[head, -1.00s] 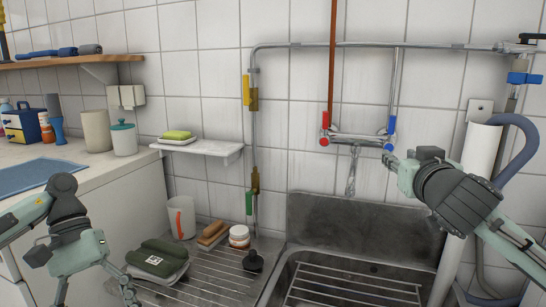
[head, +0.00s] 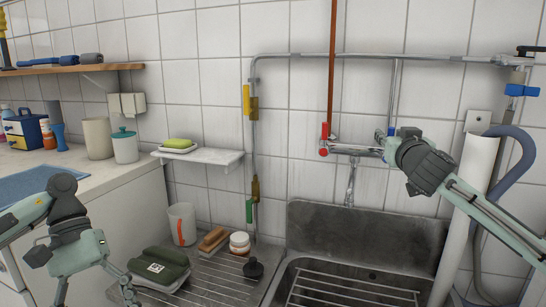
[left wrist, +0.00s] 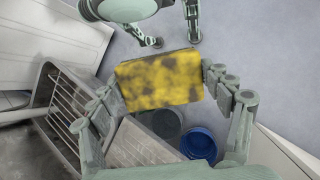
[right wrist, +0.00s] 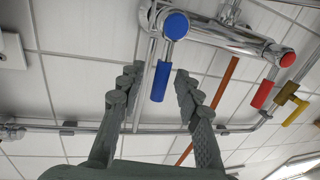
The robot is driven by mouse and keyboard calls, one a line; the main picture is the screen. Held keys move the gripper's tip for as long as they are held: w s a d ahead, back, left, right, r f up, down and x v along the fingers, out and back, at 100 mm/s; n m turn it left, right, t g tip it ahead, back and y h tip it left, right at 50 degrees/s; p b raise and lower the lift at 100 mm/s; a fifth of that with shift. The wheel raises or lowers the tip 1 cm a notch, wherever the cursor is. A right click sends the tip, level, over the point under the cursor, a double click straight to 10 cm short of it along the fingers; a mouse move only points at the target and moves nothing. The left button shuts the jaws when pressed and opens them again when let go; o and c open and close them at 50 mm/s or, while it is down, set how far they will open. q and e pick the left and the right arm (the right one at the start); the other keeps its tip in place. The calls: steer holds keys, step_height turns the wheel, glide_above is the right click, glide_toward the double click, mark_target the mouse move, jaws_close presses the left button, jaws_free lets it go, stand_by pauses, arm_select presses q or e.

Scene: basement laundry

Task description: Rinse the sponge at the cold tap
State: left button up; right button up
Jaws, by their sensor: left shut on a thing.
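My left gripper (left wrist: 160,82) is shut on a yellow sponge (left wrist: 160,80) with dark stains, in the left wrist view. In the head view my left gripper (head: 95,292) is at the lower left, and the sponge is out of sight there. The wall tap (head: 355,150) has a red handle (head: 323,135) on its left; the blue handle on its right is mostly hidden by my right gripper (head: 384,138). In the right wrist view the blue handle (right wrist: 160,82) hangs between the spread fingers of my right gripper (right wrist: 157,76), with gaps on both sides.
The metal sink (head: 365,236) with a rack lies below the tap. A drainboard (head: 225,275) at its left holds a brush, a jar and a green bundle. A white shelf (head: 215,155) bears a soap dish. A white pipe (head: 466,215) stands right of the sink.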

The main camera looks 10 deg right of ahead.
steer(key=shift+w+d, duration=0.1)
steer(key=shift+w, duration=0.1)
jaws_close()
stand_by(0.3)
